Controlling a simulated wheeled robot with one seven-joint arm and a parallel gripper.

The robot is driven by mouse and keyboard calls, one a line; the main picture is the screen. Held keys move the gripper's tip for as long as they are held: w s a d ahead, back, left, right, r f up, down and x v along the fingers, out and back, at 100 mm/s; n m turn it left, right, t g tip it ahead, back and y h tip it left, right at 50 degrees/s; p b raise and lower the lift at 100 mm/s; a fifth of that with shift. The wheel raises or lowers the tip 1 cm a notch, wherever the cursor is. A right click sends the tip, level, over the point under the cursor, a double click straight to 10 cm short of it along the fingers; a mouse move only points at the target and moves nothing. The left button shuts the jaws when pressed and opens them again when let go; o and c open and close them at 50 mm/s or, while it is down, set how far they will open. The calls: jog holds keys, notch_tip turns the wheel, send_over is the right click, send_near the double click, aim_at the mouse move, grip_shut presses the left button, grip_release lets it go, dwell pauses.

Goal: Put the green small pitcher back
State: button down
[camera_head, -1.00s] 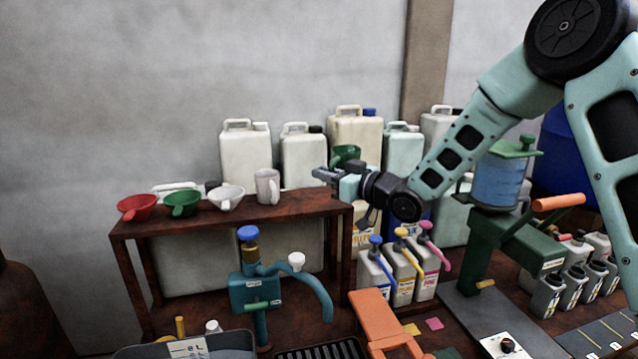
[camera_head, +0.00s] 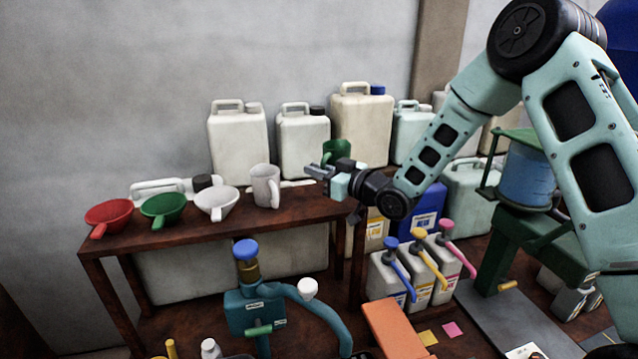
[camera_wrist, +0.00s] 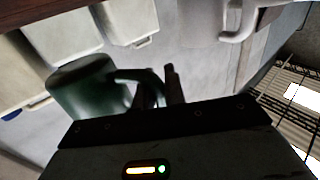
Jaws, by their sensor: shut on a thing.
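The green small pitcher (camera_head: 337,151) is in my gripper above the right end of the wooden shelf (camera_head: 303,211). In the wrist view the green pitcher (camera_wrist: 88,98) shows dark green, with its handle at the jaws. My gripper (camera_head: 322,172) is shut on it; the fingertips (camera_wrist: 160,92) are at the handle. The pitcher's lower part is partly hidden behind the gripper in the head view. A white pitcher (camera_head: 264,186) stands on the shelf to the left of my gripper, apart from it.
Red (camera_head: 109,214), green (camera_head: 163,207) and white (camera_head: 216,202) funnels lie along the shelf's left half. Large pale canisters (camera_head: 237,143) stand behind it. A teal tap (camera_head: 255,309) rises in front. Bare shelf shows right of the white pitcher.

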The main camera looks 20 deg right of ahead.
jog(key=shift+f+p, duration=0.65)
jog(key=shift+f, duration=1.5)
jog(key=shift+f, duration=0.15)
jog(key=c, duration=1.5)
grip_release()
jog(key=shift+o, duration=0.2)
jog(key=shift+r, duration=0.2)
jog(key=b+v, duration=0.5)
jog(key=v, duration=0.7)
jog(key=shift+s+f, duration=0.1)
